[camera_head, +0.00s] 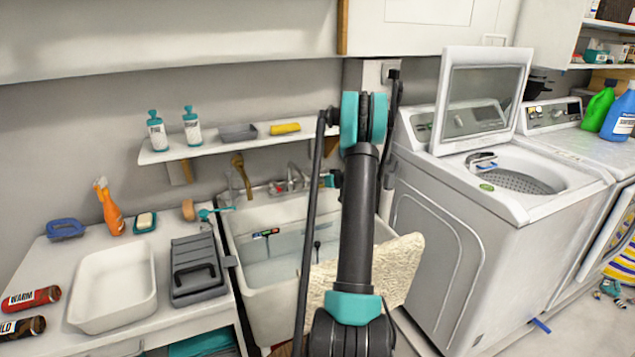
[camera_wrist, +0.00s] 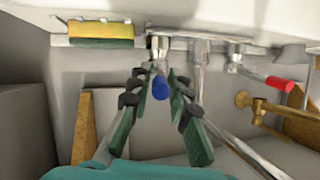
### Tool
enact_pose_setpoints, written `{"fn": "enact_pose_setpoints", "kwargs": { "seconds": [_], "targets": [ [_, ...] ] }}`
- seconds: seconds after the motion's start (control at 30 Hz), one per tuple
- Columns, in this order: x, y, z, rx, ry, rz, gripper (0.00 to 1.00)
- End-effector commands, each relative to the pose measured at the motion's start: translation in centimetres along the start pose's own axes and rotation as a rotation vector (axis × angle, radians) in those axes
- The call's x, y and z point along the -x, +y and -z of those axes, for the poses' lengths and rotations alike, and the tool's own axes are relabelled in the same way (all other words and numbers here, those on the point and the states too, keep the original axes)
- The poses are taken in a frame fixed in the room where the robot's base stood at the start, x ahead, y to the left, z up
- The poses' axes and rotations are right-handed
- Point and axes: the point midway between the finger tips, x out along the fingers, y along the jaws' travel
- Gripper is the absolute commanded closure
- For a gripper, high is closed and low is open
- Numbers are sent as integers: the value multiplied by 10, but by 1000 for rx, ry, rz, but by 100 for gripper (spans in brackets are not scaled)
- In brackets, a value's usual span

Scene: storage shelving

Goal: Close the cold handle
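The cold handle is a blue-tipped lever (camera_wrist: 160,88) on the sink faucet, at the upper middle of the wrist view. My gripper (camera_wrist: 163,76) is open there, one finger on either side of the blue tip. Gaps show beside the tip, but I cannot tell if a finger touches it. The silver spout (camera_wrist: 200,75) stands just right of the fingers, and the red-tipped handle (camera_wrist: 280,84) is farther right. In the head view the faucet (camera_head: 293,176) sits at the sink's back edge; my gripper (camera_head: 329,180) is beside it, partly hidden by my arm.
The white sink (camera_head: 245,230) is below the faucet, and a shelf (camera_head: 215,145) with bottles and a yellow sponge (camera_head: 285,128) is above. A brass-coloured piece (camera_wrist: 258,106) is right of the faucet in the wrist view. A washing machine (camera_head: 450,230) stands to the right.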

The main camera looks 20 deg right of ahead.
Motion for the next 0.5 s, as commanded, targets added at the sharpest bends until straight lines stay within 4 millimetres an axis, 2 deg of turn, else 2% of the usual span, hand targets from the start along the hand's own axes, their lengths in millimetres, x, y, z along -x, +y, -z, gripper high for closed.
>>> {"fn": "enact_pose_setpoints", "kwargs": {
  "seconds": [0.03, 0.1, 0.5],
  "targets": [
    [0, 0, 0, 0, 0, 0, 91],
    [0, 0, 0, 0, 0, 0, 100],
    [0, 0, 0, -1, 0, -3, 100]
  ]
}}
